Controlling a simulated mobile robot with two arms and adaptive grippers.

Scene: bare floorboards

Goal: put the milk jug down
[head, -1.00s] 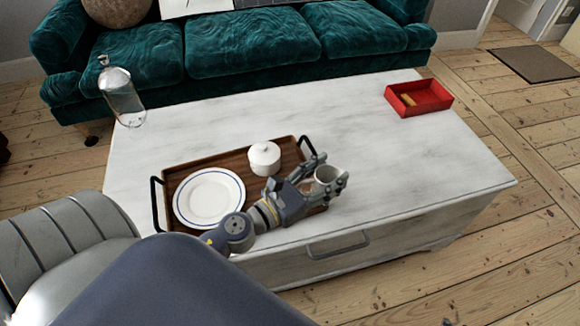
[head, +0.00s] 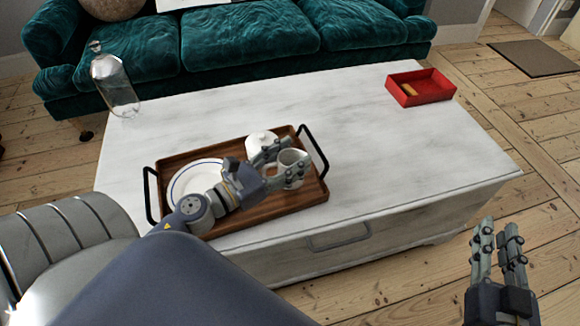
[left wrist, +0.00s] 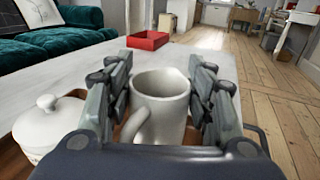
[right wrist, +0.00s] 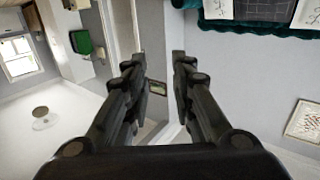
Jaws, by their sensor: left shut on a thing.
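The milk jug (head: 284,166) is a white cup-like vessel with a handle and a small spout. My left gripper (head: 288,155) is shut on it, one finger on each side. In the left wrist view the jug (left wrist: 162,100) is upright between the fingers, its handle towards me. In the head view it is over the right part of the wooden tray (head: 265,212); its base is hidden, so I cannot tell whether it touches the tray. My right gripper (head: 498,232) is open and empty, off the table's right front side; it also shows in its own wrist view (right wrist: 160,65).
A lidded white sugar pot (head: 258,142) stands close behind the jug. A blue-rimmed plate (head: 185,180) lies on the tray's left. A glass dome bottle (head: 115,85) and a red box (head: 425,88) stand on the white table (head: 400,150), whose middle is clear.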

